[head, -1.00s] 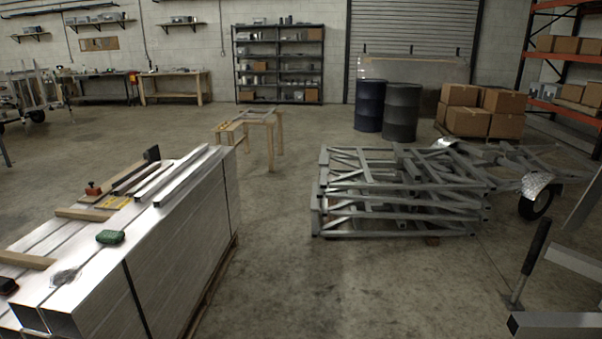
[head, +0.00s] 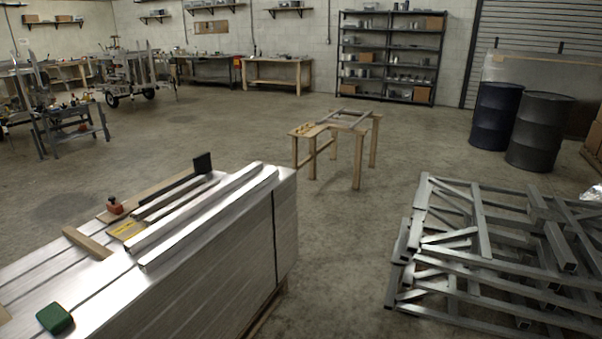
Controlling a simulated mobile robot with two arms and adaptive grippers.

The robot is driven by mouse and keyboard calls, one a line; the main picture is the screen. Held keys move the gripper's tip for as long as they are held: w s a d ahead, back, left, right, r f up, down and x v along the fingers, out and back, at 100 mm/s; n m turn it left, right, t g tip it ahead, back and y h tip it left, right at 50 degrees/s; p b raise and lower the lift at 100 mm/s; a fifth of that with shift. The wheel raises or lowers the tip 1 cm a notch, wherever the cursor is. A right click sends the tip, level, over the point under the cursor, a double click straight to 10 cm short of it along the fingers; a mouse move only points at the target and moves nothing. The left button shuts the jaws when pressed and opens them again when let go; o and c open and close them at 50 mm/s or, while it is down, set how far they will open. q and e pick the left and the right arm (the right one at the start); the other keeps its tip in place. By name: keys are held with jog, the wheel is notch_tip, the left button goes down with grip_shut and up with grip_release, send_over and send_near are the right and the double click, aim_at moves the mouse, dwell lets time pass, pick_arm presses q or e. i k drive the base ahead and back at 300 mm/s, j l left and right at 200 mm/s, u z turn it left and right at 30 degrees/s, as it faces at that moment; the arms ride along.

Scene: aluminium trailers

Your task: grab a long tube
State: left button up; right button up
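Two long bright aluminium tubes lie side by side on top of the big stack of metal (head: 190,300) at the lower left. The nearer long tube (head: 210,218) runs along the stack's right edge. The other long tube (head: 195,208) lies just left of it. Shorter, darker bars (head: 172,196) lie further left on the stack. Neither of my grippers is in view.
A green object (head: 54,318), a red-topped tool (head: 114,206) and a wooden block (head: 87,243) also lie on the stack. Welded frames (head: 500,255) are piled at right. A small wooden table (head: 337,132) stands beyond. Bare floor separates stack and frames.

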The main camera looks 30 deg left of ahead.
aim_at(140, 241)
jog(key=i+j+u, duration=0.2)
jog(key=i, duration=0.6)
jog(key=i+l+u, duration=0.1)
jog(key=i+u, duration=0.15)
jog(key=i, duration=0.5)
jog(key=i+l+u, duration=0.2)
jog(key=i, duration=0.6)
jog(key=i+u, duration=0.45)
jog(key=i+l+u, duration=0.2)
jog(key=u, duration=0.25)
jog(key=i+l+u, duration=0.3)
jog(key=u, duration=0.15)
jog(key=i, duration=0.1)
